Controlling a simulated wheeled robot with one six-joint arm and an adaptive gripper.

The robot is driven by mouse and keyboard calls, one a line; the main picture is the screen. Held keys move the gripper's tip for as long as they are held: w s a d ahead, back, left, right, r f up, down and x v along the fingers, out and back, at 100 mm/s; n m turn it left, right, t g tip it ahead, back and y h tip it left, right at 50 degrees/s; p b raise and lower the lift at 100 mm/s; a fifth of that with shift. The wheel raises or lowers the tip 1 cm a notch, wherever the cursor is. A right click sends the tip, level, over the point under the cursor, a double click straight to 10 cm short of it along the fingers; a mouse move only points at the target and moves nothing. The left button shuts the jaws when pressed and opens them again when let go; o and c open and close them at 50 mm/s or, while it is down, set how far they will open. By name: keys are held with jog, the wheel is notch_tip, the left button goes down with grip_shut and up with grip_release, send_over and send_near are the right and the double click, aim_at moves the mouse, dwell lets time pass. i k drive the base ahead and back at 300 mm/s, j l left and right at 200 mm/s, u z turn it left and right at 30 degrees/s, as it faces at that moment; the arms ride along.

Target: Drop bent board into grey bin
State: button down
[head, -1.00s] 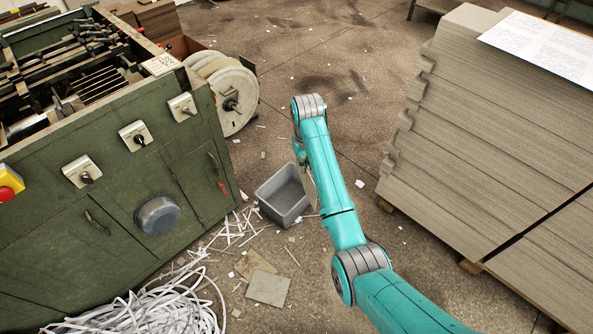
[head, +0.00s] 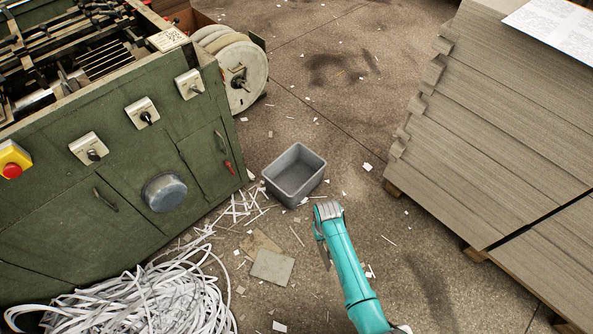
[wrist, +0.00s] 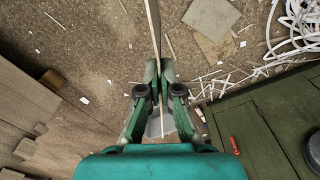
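The grey bin (head: 280,185) stands open and upright on the floor between the green machine and the board stack. It looks empty. My gripper (wrist: 160,72) is shut on the bent board (wrist: 153,28), a thin grey-brown piece seen nearly edge-on in the wrist view. In the head view my arm hides the gripper, and only a narrow brownish edge of the board (head: 324,254) shows beside the arm. The arm is at the near right of the bin. A pale grey patch shows behind the fingers in the wrist view; I cannot tell whether it is the bin.
The green machine (head: 140,190) fills the left, with a white reel (head: 237,80) beyond it. A tall greyboard stack (head: 500,130) on a pallet stands right. Flat board scraps (head: 271,267), paper strips and a white strip heap (head: 150,300) litter the floor. Floor beyond the bin is mostly clear.

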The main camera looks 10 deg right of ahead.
aim_at(294, 183)
jog(key=i+l+u, duration=0.3)
jog(key=i+l, duration=0.3)
jog(key=i, duration=0.15)
jog(key=i+l+u, duration=0.25)
jog(key=i+l, duration=0.45)
